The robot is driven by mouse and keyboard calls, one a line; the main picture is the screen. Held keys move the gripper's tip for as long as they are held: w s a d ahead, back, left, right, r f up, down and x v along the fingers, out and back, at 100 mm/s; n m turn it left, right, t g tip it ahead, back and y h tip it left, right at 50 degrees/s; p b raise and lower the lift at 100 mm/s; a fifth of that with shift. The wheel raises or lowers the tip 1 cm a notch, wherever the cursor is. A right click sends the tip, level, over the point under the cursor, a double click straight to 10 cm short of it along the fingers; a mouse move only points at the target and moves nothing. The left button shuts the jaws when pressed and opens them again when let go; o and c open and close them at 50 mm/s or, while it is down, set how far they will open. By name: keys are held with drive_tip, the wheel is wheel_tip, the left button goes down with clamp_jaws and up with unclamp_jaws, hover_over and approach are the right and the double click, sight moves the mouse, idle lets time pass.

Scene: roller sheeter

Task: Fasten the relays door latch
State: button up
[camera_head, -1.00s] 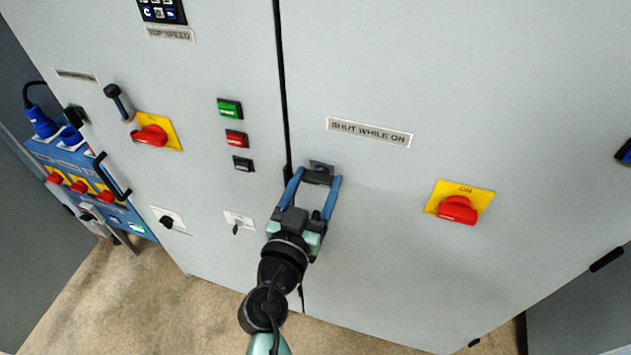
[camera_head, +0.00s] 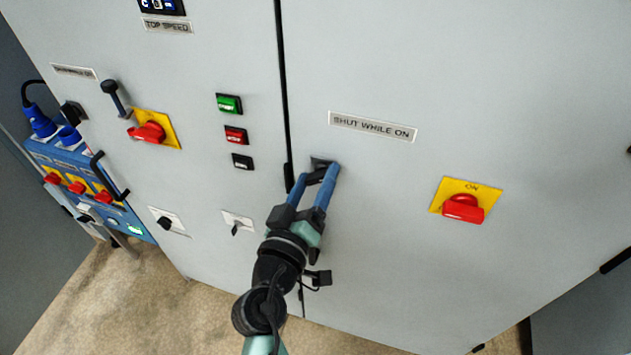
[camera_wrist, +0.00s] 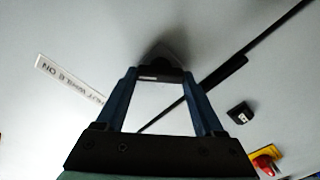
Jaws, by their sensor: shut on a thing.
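The relays door latch (camera_head: 319,165) is a small dark handle on the grey cabinet door, just right of the black vertical door seam. It also shows in the wrist view (camera_wrist: 160,72), between the fingertips. My gripper (camera_head: 317,178) has blue fingers and is shut on the latch, one finger on each side. The fingers partly hide the latch in the head view. In the wrist view the latch lies at an angle to the door seam (camera_wrist: 205,88). I cannot tell whether its bolt is engaged.
A label reading "SHUT WHILE ON" (camera_head: 372,127) is right of the latch. A red rotary switch on a yellow plate (camera_head: 464,206) is further right. Green (camera_head: 229,104), red (camera_head: 236,135) and black (camera_head: 242,161) buttons are left of the seam. A blue socket panel (camera_head: 85,190) is at far left.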

drive_tip(key=n, duration=0.5)
drive_tip(key=shift+f+n, duration=0.1)
drive_tip(key=shift+n, duration=0.3)
drive_tip(key=shift+a+f+n+p, duration=0.1)
drive_tip(key=shift+n+p, duration=0.55)
drive_tip(key=shift+n, duration=1.55)
drive_tip(key=o, duration=1.4)
drive_tip(key=b+v, duration=0.3)
drive_tip(key=v, duration=1)
drive_tip(key=shift+w, duration=0.15)
